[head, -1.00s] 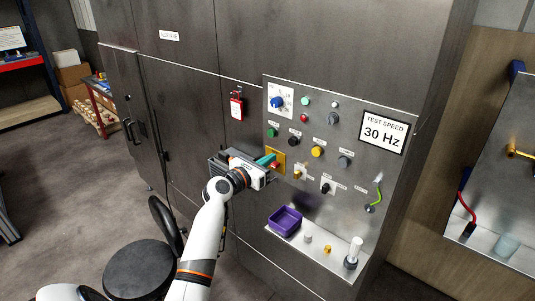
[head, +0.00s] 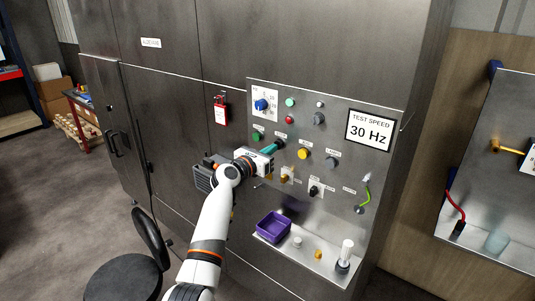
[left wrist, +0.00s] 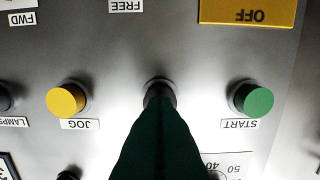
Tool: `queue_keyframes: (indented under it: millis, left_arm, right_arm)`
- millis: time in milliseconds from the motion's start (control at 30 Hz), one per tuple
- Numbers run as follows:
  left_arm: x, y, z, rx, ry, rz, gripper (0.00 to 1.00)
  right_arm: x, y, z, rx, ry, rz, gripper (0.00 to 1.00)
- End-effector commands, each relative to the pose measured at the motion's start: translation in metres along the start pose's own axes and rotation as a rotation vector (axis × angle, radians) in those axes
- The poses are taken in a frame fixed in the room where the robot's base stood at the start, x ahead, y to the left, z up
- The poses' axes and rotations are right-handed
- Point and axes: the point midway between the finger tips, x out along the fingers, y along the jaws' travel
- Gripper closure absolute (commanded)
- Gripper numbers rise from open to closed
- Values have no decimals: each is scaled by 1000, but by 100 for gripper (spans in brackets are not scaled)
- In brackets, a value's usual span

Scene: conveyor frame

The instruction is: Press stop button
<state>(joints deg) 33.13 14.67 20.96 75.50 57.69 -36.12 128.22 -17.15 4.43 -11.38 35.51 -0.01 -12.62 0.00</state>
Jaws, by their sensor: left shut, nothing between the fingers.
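My left gripper (head: 276,145) is shut, with its teal fingertips at the upper row of buttons on the grey control panel (head: 380,180). In the left wrist view the shut fingers (left wrist: 160,115) overlap the lower part of a dark button (left wrist: 158,83) between the green START button (left wrist: 253,98) and the yellow JOG button (left wrist: 68,100). The fingers hide the dark button's label and most of its face. I cannot tell whether they touch it. The panel is upside down in that view. My right gripper is not in view.
A blue rotary knob (head: 262,104) and a small red light (head: 289,119) sit above the button row. A yellow OFF plate (left wrist: 250,10) shows in the left wrist view. A purple bin (head: 273,228) stands on the panel's lower shelf. A black stool (head: 120,278) is at the lower left.

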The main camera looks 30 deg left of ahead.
Motion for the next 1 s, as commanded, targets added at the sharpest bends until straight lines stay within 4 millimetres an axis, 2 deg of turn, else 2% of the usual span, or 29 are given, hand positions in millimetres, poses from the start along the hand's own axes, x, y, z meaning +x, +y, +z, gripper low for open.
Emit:
queue_keyframes:
  millis: [333,600,867,1000]
  left_arm:
    - [2,0,0,0,0,0,100]
    - [14,0,1,-2,0,0,100]
    - [13,0,0,0,-1,0,100]
    - [6,0,-2,-1,-1,0,100]
  right_arm:
    - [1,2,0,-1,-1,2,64]
    - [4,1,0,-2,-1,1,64]
    - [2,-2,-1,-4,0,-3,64]
    - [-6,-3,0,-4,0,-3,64]
